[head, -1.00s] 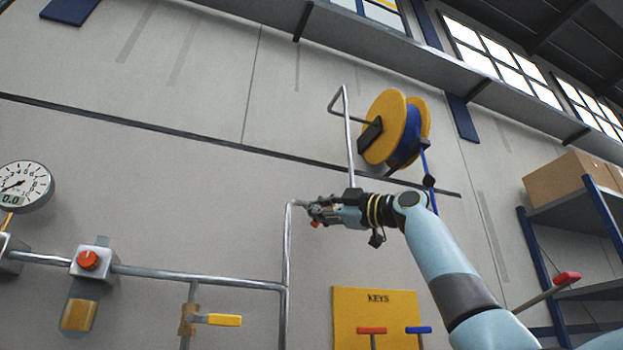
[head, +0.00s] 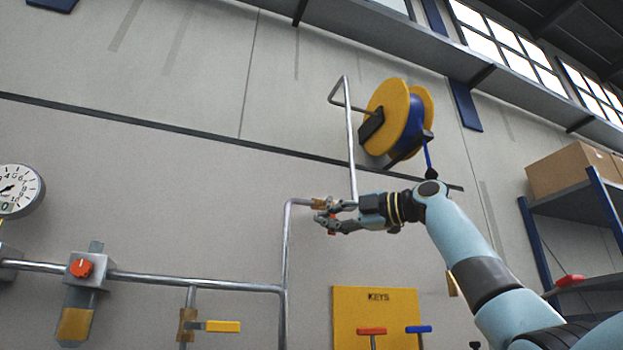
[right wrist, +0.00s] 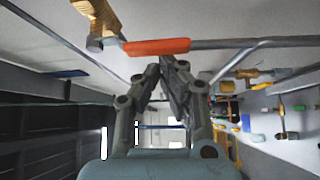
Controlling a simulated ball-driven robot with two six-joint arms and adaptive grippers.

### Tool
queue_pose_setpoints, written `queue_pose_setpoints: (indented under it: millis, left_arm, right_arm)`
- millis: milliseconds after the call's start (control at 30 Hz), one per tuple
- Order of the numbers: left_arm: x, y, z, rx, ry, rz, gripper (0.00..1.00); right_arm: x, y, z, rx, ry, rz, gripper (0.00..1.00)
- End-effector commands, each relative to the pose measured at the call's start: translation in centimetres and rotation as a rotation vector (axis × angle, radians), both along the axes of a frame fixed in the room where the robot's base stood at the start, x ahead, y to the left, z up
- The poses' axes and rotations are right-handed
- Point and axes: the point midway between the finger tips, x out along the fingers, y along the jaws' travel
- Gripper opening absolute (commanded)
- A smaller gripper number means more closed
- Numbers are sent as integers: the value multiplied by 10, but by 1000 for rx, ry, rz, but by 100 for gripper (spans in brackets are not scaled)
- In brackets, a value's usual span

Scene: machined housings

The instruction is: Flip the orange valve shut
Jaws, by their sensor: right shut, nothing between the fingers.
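The orange valve's lever (right wrist: 157,46) shows in the right wrist view, with its brass body (right wrist: 98,14) at its left end on a metal pipe. In the head view the brass body (head: 319,203) sits by the top of an upright pipe, and the lever is mostly hidden by my right gripper (head: 324,217). In the right wrist view the fingers of that gripper (right wrist: 167,64) come together, shut and empty, just below the lever; I cannot tell whether they touch it. My left gripper is not in view.
A valve with a yellow handle (head: 222,326) and a red knob (head: 81,268) are on the lower pipework. A yellow hose reel (head: 393,117) hangs above my right arm. A yellow KEYS board (head: 400,309) is below it, and a shelf (head: 572,205) stands at right.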

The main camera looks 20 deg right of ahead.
Motion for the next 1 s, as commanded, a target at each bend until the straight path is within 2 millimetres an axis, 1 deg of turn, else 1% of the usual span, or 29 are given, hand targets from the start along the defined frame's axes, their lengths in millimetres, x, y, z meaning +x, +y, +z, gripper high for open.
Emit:
queue_pose_setpoints:
  millis: [467,567,733,767,800,1000]
  left_arm:
    - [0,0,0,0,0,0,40]
    - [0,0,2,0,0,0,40]
    - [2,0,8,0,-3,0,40]
    - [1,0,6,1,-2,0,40]
    - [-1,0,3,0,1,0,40]
    - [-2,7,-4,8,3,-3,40]
  right_arm:
    - [1,0,-1,0,2,-3,0]
    - [0,6,0,1,1,-4,0]
    - [-2,27,1,1,-1,-9,0]
    - [-5,23,1,-2,-3,-16,0]
    - [-13,13,-2,-4,-3,-18,0]
    - [-48,-16,-3,-2,-1,-17,0]
